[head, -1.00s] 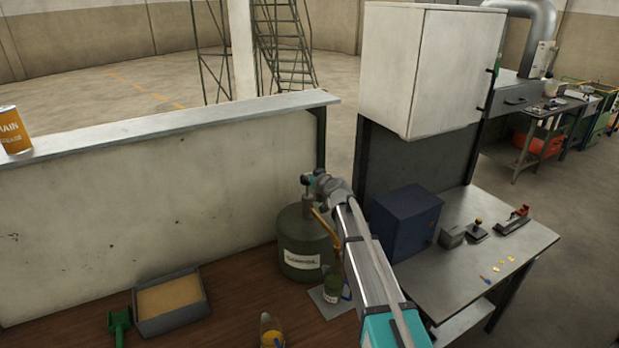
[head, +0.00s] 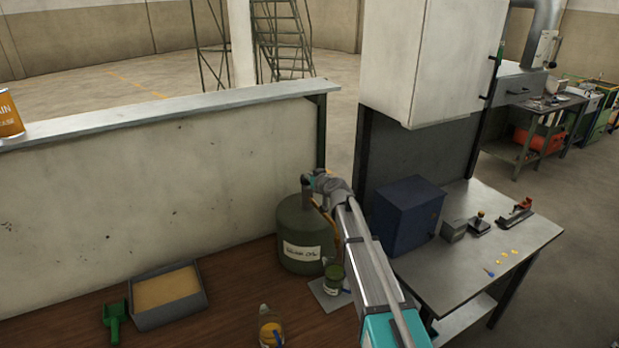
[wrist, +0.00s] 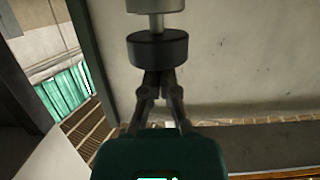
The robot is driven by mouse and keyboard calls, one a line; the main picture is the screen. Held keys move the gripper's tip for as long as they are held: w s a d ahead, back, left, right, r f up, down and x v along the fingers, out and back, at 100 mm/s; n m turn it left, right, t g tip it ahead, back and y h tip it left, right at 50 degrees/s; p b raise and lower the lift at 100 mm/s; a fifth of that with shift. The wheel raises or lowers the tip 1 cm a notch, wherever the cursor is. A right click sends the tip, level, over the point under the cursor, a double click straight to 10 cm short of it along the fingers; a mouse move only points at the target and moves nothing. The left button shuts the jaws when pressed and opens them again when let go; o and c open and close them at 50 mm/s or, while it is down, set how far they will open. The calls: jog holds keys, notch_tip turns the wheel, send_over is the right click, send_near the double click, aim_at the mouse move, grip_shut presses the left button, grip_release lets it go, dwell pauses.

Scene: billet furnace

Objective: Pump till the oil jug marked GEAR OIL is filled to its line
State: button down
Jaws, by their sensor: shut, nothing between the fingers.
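A dark green oil drum (head: 297,225) with a white label, its lettering small, stands on the brown bench. A pump with a dark knob (wrist: 157,48) on a metal rod rises from its top. A small green jug (head: 334,275) with a pale label stands on a grey plate (head: 328,299) at the drum's right foot. Its fill level cannot be made out. My gripper (head: 314,181) is at the pump head. In the wrist view my gripper (wrist: 158,78) is shut and empty, its tips at the knob; whether they touch cannot be told. The spout is mostly hidden by my arm.
A bottle of amber liquid (head: 270,328) stands at the bench front. A grey tray (head: 203,300) of sand-coloured material and a green scoop (head: 116,320) lie left. A low wall with a shelf (head: 170,115) backs the bench. A metal table (head: 475,260) with a blue box (head: 406,218) stands right.

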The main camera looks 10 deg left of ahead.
jog(key=shift+r, duration=0.15)
notch_tip(320, 180, up, 4)
jog(key=p, duration=0.4)
jog(key=p+v, duration=0.2)
jog(key=v, duration=0.8)
dwell(1.2)
jog(key=s+d+f+m+g+h, duration=0.25)
jog(key=s+d+f+g, duration=0.2)
jog(key=s+d, duration=0.4)
jog(key=s+d+f+m+g+h, duration=0.25)
jog(key=s+d+f, duration=0.3)
jog(key=s, duration=0.55)
jog(key=s+d+f+m+g+h, duration=0.2)
jog(key=s+d+f+g+h, duration=0.25)
jog(key=s+d, duration=0.45)
jog(key=s+f+b, duration=0.1)
jog(key=f+b, duration=0.7)
jog(key=s+a+f+g+y+b, duration=0.1)
jog(key=s+f+b, duration=0.1)
jog(key=f+b, duration=0.6)
jog(key=shift+s+f, duration=0.25)
jog(key=shift+s, duration=0.05)
